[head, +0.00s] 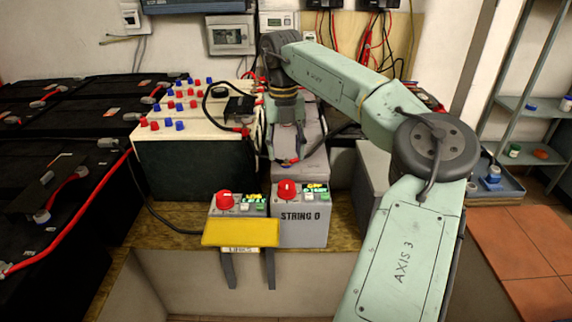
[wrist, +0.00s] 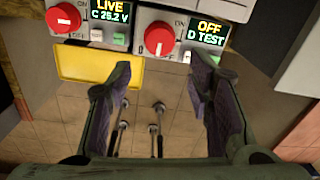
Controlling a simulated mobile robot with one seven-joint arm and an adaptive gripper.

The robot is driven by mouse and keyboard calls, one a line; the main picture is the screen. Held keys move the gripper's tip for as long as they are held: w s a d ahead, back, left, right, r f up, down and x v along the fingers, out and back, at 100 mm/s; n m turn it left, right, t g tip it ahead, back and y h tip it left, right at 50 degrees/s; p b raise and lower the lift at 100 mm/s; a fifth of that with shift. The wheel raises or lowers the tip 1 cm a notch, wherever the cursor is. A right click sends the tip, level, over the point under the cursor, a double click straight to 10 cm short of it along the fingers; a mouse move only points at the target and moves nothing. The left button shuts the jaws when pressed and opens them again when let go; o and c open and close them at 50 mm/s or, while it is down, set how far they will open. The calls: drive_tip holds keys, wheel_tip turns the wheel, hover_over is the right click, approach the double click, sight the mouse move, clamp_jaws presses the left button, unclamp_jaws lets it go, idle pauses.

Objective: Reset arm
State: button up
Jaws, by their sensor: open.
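My arm reaches from the lower right over the bench in the head view. My gripper (head: 288,150) hangs down above the grey box marked STRING 0. In the wrist view my gripper (wrist: 160,80) is open, its two dark fingers apart with nothing held between them. The right box's red knob (wrist: 158,38) lies ahead between the fingertips; its display (wrist: 207,33) reads OFF, D TEST. The left box's red knob (wrist: 63,18) is beside a display (wrist: 110,11) reading LIVE, C 26.2 V. No contact with either knob is visible.
A yellow plate (head: 240,232) sits at the front of the left box. Black batteries (head: 60,180) with red cables fill the left. A white-topped battery block (head: 190,150) stands behind the boxes. Shelves (head: 530,110) stand at right.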

drive_tip(key=shift+r, duration=0.8)
drive_tip(key=shift+a, duration=0.1)
